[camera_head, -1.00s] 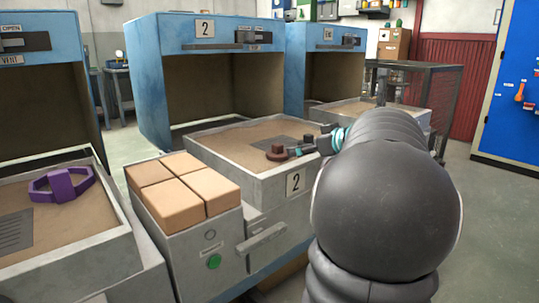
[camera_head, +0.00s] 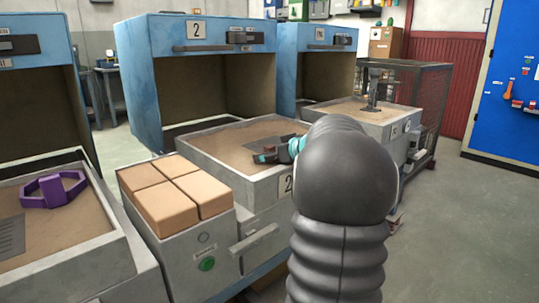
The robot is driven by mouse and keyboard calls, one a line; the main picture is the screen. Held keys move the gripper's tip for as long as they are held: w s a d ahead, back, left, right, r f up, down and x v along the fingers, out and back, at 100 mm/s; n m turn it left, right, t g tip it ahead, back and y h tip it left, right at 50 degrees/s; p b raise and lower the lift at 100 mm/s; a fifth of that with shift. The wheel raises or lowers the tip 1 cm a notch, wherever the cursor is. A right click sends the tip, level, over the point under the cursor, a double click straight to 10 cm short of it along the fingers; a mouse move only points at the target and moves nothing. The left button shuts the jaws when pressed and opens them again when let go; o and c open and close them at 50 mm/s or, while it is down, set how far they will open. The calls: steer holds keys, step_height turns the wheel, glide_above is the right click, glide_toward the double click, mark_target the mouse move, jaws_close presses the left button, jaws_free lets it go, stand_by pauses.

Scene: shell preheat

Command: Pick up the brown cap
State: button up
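My gripper (camera_head: 268,156) is over the right front part of the sandy tray of the furnace marked 2 (camera_head: 228,140). It is small, dark and seen from behind my arm, so whether its fingers are apart or closed is unclear. The brown cap cannot be made out clearly now. Only a small reddish-brown trace shows at the gripper, and I cannot tell whether it is the cap or whether it is held.
Several tan bricks (camera_head: 176,190) stand on a grey block with a green button, left of my arm. A purple handled piece (camera_head: 53,188) lies in the left tray. The blue hood (camera_head: 205,80) stands behind tray 2. A caged press (camera_head: 376,95) is at right.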

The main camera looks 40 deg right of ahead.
steer(key=c, duration=1.2)
